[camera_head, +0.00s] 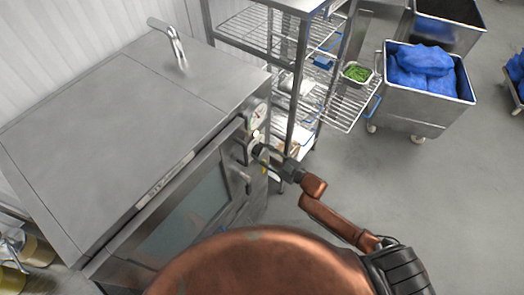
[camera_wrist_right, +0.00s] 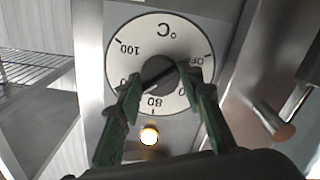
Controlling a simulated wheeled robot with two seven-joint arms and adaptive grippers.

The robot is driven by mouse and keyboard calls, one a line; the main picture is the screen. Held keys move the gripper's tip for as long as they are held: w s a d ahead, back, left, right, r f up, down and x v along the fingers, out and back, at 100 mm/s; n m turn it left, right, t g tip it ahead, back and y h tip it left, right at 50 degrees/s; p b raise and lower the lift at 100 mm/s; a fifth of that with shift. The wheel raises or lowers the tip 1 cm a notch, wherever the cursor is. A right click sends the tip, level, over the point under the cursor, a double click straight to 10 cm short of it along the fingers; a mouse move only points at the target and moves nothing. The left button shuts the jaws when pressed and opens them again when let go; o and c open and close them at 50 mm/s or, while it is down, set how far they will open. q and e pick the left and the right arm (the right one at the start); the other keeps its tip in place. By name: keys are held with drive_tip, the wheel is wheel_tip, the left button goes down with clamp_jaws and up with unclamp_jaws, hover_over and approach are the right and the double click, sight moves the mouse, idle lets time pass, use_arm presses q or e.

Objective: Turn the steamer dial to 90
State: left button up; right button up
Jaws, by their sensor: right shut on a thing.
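The steamer (camera_head: 110,95) is a large steel cabinet at the left of the head view. Its white temperature dial (camera_wrist_right: 140,45) fills the upper middle of the right wrist view, upside down, with OFF, 80 and 100 legible. A dark knob (camera_wrist_right: 157,70) sits at its centre, turned at a slant. My right gripper (camera_wrist_right: 160,82) is shut on the knob, one green finger on each side. The fingers hide some numbers, and I cannot read the exact setting. In the head view my right gripper (camera_head: 259,152) is at the steamer's front right edge. My left gripper is out of view.
A round gauge (camera_head: 257,116) is above my right gripper. A lit yellow lamp (camera_wrist_right: 149,134) is by the dial. The door handle (camera_head: 237,178) is close beside it. A wire rack (camera_head: 295,85) stands behind; a steel bin (camera_head: 425,105) with blue bags is farther right.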

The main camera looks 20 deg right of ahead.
drive_tip(key=shift+d+m+p, duration=0.1)
drive_tip(key=shift+m+p, duration=0.3)
drive_tip(key=shift+m, duration=0.7)
drive_tip(key=o, duration=1.1)
drive_tip(key=v, duration=1.2)
drive_tip(key=shift+f, duration=0.1)
